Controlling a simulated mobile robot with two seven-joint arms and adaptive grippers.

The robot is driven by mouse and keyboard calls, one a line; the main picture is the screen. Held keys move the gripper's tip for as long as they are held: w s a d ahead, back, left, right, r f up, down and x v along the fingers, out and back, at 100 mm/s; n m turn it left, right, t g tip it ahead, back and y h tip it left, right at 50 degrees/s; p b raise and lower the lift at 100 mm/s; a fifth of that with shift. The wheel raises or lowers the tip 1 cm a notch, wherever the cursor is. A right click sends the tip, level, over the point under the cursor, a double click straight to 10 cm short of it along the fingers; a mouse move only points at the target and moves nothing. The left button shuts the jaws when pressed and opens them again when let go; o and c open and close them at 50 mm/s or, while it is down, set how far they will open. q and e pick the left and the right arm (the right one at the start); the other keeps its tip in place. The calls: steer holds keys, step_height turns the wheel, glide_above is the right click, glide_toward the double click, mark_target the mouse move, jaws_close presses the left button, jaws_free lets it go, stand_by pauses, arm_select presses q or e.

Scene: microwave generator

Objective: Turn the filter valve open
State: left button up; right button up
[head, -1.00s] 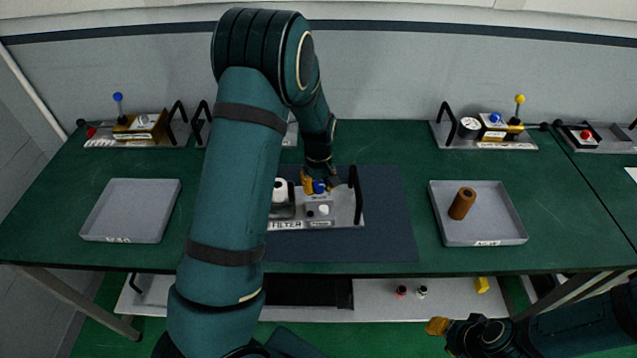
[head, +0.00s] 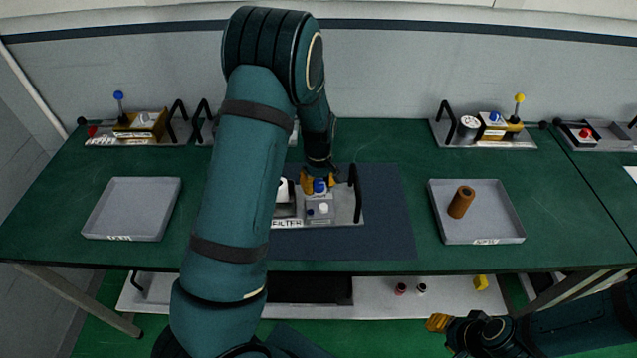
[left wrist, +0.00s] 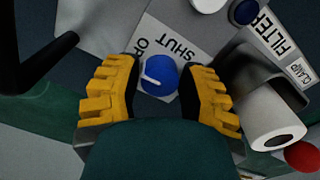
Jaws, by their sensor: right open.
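The filter valve is a blue round knob (left wrist: 158,75) with a white line on a plate lettered SHUT and OP, the rest of that word hidden. The white line slants towards the upper left, on the OP side. In the head view the left gripper (head: 319,183) reaches down on the blue knob of the FILTER unit (head: 347,210). My right gripper (head: 437,323) is open and empty at the lower right, in front of the table.
The FILTER unit stands on a dark mat (head: 390,225), with a black handle (head: 355,188) close to my left gripper. A white cylinder (left wrist: 272,122) and a red knob (left wrist: 303,157) are near the fingers. Grey trays stand left (head: 130,208) and right (head: 490,210); the right one holds a brown cylinder (head: 461,202).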

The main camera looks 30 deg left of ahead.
mark_target(319, 183)
arm_select(q)
steer(key=shift+o, duration=1.3)
step_height(319, 183, up, 12)
